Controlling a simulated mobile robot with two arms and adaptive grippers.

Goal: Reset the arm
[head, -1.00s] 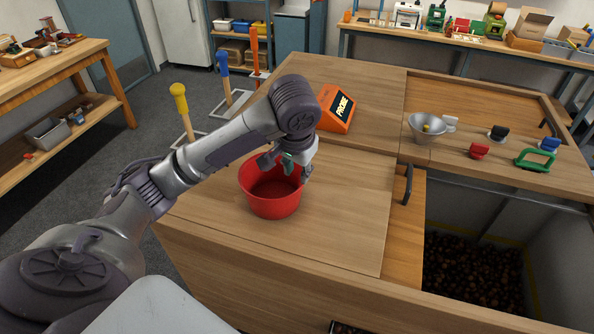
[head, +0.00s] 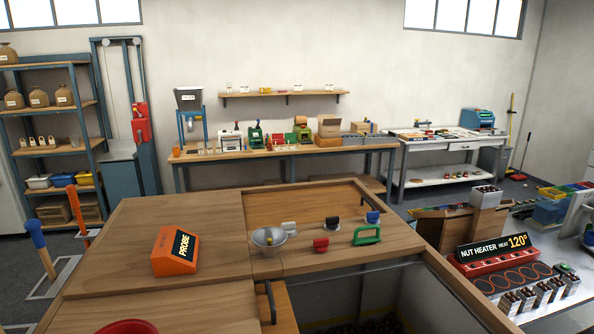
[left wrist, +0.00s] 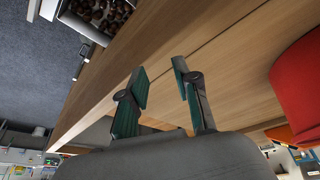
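My left gripper (left wrist: 160,88) shows in the left wrist view with its two green-padded fingers apart and nothing between them. It is over the wooden worktop (left wrist: 215,75). The red bucket (left wrist: 302,88) is at the right edge of that view, apart from the fingers. In the head view only the bucket's rim (head: 128,327) shows at the bottom edge. Neither arm nor gripper is in the head view. My right gripper is not in view.
The orange probe box (head: 174,251) stands on the worktop. An open bin (head: 375,295) is in front. A nut heater (head: 502,265) stands at right.

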